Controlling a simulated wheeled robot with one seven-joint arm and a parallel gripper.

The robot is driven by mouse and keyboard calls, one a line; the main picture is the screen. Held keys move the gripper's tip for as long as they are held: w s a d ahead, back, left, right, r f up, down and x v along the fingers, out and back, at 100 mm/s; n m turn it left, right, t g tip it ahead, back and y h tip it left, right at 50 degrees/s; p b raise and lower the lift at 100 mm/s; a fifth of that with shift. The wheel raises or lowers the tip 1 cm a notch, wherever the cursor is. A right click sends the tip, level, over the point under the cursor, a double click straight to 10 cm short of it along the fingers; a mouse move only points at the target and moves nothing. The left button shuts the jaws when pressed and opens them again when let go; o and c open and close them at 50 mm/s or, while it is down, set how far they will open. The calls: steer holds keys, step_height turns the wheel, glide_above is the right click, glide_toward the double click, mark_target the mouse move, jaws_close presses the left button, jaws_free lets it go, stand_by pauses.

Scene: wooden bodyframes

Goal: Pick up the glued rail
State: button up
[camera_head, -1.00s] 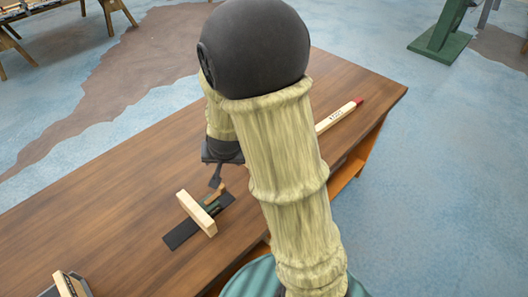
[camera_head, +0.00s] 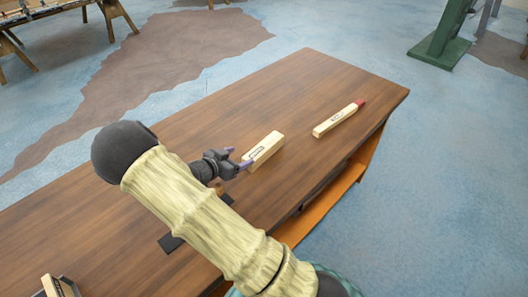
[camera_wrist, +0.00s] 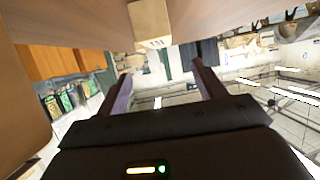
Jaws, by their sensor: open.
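A pale wooden rail with dark lettering (camera_head: 263,148) lies on the brown table, just beyond my gripper. A second pale rail with a red end (camera_head: 337,119) lies farther right. I cannot tell from the pictures which is the glued rail. My gripper (camera_head: 238,158) is open and empty, low over the table, its fingers pointing towards the near end of the lettered rail. In the wrist view a wooden block with markings on its end (camera_wrist: 151,22) shows at the top, beyond the gap between the two spread fingers (camera_wrist: 162,72). Contact is not visible.
The wooden table (camera_head: 310,80) is clear at its far end. A dark mat (camera_head: 171,243) shows partly behind my arm. A dark holder with a wooden piece (camera_head: 57,287) stands at the bottom left. An orange shelf (camera_head: 300,226) runs under the table edge.

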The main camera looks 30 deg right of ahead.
glide_toward(261, 148)
steer(key=x, duration=0.3)
steer(key=shift+d, duration=0.3)
steer(key=shift+w+d, duration=0.15)
steer(key=shift+w, duration=0.05)
steer(key=shift+f, duration=0.1)
steer(key=p+x, duration=0.1)
steer(key=x, duration=0.4)
steer(key=shift+d+f, duration=0.15)
